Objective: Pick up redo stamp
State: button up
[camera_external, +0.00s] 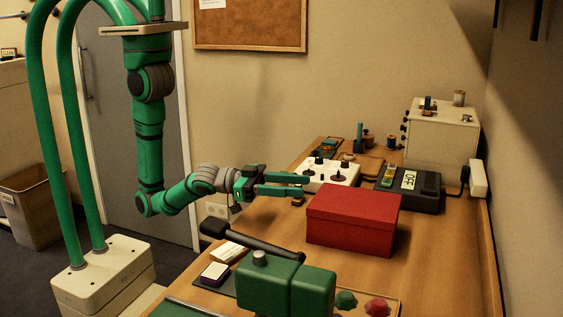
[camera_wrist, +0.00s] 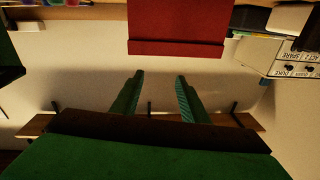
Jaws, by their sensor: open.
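My gripper (camera_external: 304,185) is open and empty, held level over the table to the left of a red box. Its two green fingers (camera_wrist: 159,83) stand apart in the wrist view, with nothing between them. A small brown object (camera_external: 298,201) sits just below the fingertips in the external view, partly hidden; I cannot tell whether it is the redo stamp. No label reading "redo" can be made out in either view.
The red box (camera_external: 352,225) stands close to the gripper and shows in the wrist view (camera_wrist: 178,25). A white knobbed panel (camera_external: 341,180), a dark "OFF" unit (camera_external: 428,200) and a cream cabinet (camera_external: 440,135) stand behind. A green machine (camera_external: 285,288) blocks the near side.

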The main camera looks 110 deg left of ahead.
jog(key=s+a+f+n+g+y, duration=0.1)
jog(key=s+a+n+g+y, duration=0.1)
jog(key=s+n+g, duration=0.1)
jog(key=s+a+f+n+g+y, duration=0.2)
jog(key=s+a+n+g+y, duration=0.1)
jog(key=s, duration=0.1)
jog(key=s+a+f+n+g+y, duration=0.1)
jog(key=s+a+n+g+y, duration=0.2)
jog(key=s, duration=0.1)
jog(key=shift+f, duration=0.25)
jog(key=shift+w+a+f, duration=0.1)
jog(key=shift+a+f, duration=0.05)
jog(key=shift+a, duration=0.05)
jog(key=x, duration=1)
jog(key=shift+a+f, duration=0.1)
jog(key=shift+f, duration=0.05)
grip_shut()
